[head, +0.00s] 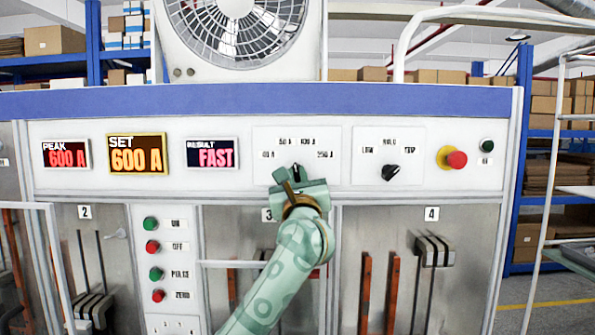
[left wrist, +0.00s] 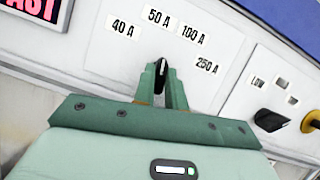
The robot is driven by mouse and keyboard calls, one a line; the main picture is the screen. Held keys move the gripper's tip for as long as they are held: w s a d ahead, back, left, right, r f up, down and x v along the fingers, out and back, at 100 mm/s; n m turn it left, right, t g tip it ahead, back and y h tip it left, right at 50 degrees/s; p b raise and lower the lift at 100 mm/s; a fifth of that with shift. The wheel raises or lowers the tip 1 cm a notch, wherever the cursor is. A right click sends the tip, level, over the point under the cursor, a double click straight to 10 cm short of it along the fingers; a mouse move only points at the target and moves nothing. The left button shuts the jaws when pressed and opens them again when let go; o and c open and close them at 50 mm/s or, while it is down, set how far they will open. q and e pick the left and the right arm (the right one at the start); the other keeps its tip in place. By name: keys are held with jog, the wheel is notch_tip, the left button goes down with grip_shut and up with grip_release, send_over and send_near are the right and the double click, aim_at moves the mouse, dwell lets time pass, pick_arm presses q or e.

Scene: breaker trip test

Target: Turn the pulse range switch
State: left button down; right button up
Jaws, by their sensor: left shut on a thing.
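The pulse range switch is a small black knob (head: 296,172) on a white panel with amp labels around it. In the left wrist view the knob (left wrist: 162,72) sits between my fingers, its white mark upward, roughly between the 50 A and 100 A labels. The labels there read 40 A, 50 A, 100 A and 250 A. My left gripper (head: 295,180) is shut on the knob, reaching up to it from below. Its green fingers (left wrist: 161,83) hide the knob's lower part. My right gripper is not in view.
To the right are a second black knob (head: 391,172), a red emergency button (head: 456,159) and a dark green button (head: 487,146). To the left, displays show PEAK 600 A (head: 66,154), SET 600 A (head: 138,155) and RESULT FAST (head: 212,154). Several push buttons sit lower left.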

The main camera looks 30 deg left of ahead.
pick_arm(q)
jog(key=m+h+p, duration=0.1)
jog(key=m+p, duration=0.1)
jog(key=m+t+h+p, duration=0.1)
jog(key=m+p, duration=0.1)
jog(key=m+h+p, duration=0.1)
jog(key=m+p, duration=0.1)
jog(key=shift+a+r+m+t+p, duration=0.1)
jog(key=shift+r+m+t+p, duration=0.15)
jog(key=shift+m+t+p, duration=0.1)
jog(key=shift+f+m+h+p, duration=0.25)
jog(key=shift+m+h+p, duration=0.45)
jog(key=shift+m+p, duration=0.5)
jog(key=c, duration=1.4)
grip_release()
jog(key=shift+c, duration=0.2)
jog(key=shift+s, duration=0.15)
jog(key=b+v, duration=0.4)
jog(key=v, duration=1.2)
jog(key=shift+s+f, duration=0.1)
jog(key=shift+f, duration=0.1)
